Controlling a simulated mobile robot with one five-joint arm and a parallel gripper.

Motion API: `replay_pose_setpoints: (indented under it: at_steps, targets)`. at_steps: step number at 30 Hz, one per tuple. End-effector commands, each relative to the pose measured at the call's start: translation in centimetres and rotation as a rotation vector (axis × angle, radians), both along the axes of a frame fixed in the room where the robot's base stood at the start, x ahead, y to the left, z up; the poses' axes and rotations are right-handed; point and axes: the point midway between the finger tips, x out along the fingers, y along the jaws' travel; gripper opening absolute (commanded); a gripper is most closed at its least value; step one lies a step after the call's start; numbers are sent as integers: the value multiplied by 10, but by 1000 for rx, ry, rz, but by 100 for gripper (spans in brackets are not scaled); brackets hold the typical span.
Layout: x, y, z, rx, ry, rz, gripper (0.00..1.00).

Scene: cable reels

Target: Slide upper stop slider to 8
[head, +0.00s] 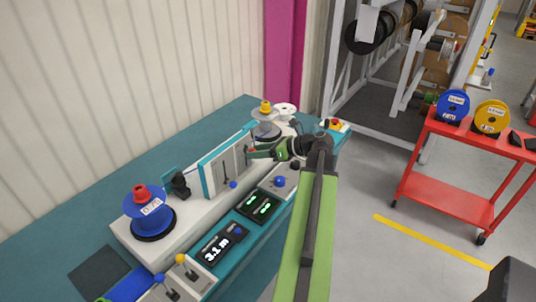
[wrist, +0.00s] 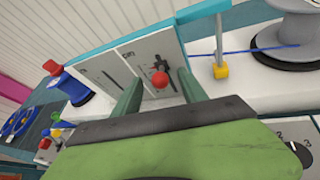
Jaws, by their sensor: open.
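A white upright panel (head: 228,166) with a teal edge stands on the bench and carries slotted sliders. In the wrist view the panel (wrist: 140,55) shows a dark slot at left and another slot behind a red ball knob (wrist: 160,79). In the head view a blue knob (head: 233,184) shows at the panel's lower part. No slider name or scale number is readable. My gripper (head: 253,153) is at the panel's right part. In the wrist view my gripper (wrist: 159,82) is open, with one finger on each side of the red knob; contact is not visible.
A blue reel (head: 150,214) stands at left and a grey reel (head: 266,130) beyond the panel. A yellow block on a post (wrist: 220,71) is right of my fingers. Displays (head: 258,207) and a control box (head: 280,182) line the bench front.

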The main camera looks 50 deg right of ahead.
Motion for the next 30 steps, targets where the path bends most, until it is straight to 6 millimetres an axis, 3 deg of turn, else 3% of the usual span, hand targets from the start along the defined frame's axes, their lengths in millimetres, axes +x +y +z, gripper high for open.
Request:
replay_pose_setpoints:
  at_steps: [9,21,24,25,30]
  targets:
    - [4,1,-1,0,0,-1,50]
    - [4,2,-1,0,0,0,0]
    - [4,2,-1,0,0,1,0]
    - [4,2,-1,0,0,1,22]
    - [4,2,-1,0,0,1,0]
